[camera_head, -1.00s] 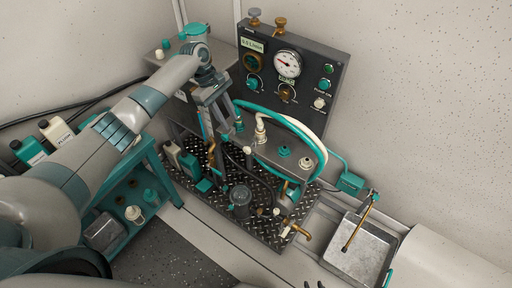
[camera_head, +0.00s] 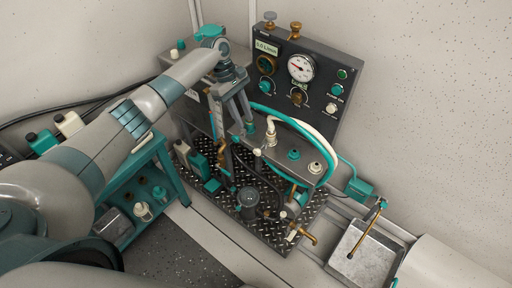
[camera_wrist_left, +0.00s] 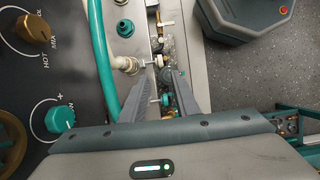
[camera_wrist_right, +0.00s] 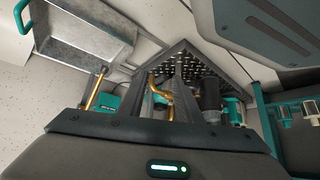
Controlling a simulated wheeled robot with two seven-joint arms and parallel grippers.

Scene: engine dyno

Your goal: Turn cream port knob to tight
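The cream port (camera_head: 271,131) stands on the grey bench top with a cream hose on it. A small cream knob (camera_head: 257,152) sits on the bench's front side below it. In the left wrist view the cream port (camera_wrist_left: 127,64) is left of the fingers, with its pale knob (camera_wrist_left: 151,64) close to the left fingertip. My left gripper (camera_head: 240,124) points down at the bench's front side, fingers apart. In the left wrist view (camera_wrist_left: 166,74) a teal knob (camera_wrist_left: 166,99) shows between its fingers. My right gripper (camera_wrist_right: 183,68) seems open and empty.
The gauge panel (camera_head: 322,80) rises behind the bench. A teal hose (camera_head: 328,157) arches over the bench top. A metal tray (camera_head: 352,268) is at the right, and a teal shelf (camera_head: 172,178) with bottles at the left. A checker-plate base (camera_head: 280,237) lies below.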

